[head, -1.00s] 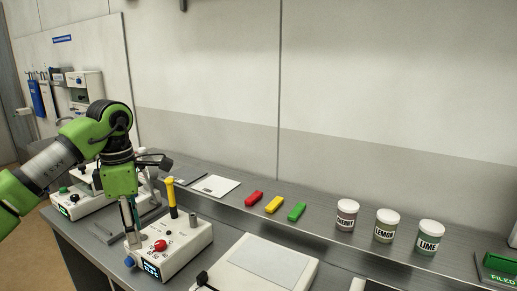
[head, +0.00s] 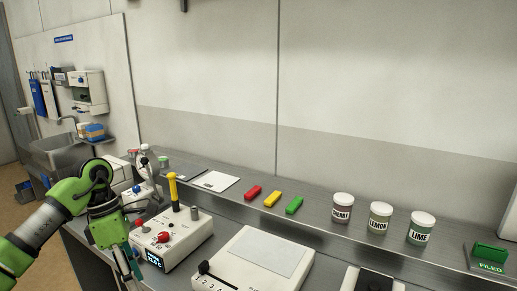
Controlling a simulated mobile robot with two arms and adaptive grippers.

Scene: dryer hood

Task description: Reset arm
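My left arm comes in from the left, green and black. My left gripper (head: 127,262) points down in front of the left side of a white device (head: 182,243) with a red knob, a small display and an upright yellow-handled tool. The fingers look close together, but their tips are small and partly lost against the bench edge, so I cannot tell whether they are open. I see nothing clearly held. My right gripper is out of the picture.
On the back shelf are red (head: 253,192), yellow (head: 272,199) and green (head: 294,205) blocks, then cherry (head: 342,208), lemon (head: 380,218) and lime (head: 421,228) jars. A white slider panel (head: 255,262) stands in front. A green holder marked FILED (head: 489,257) is far right.

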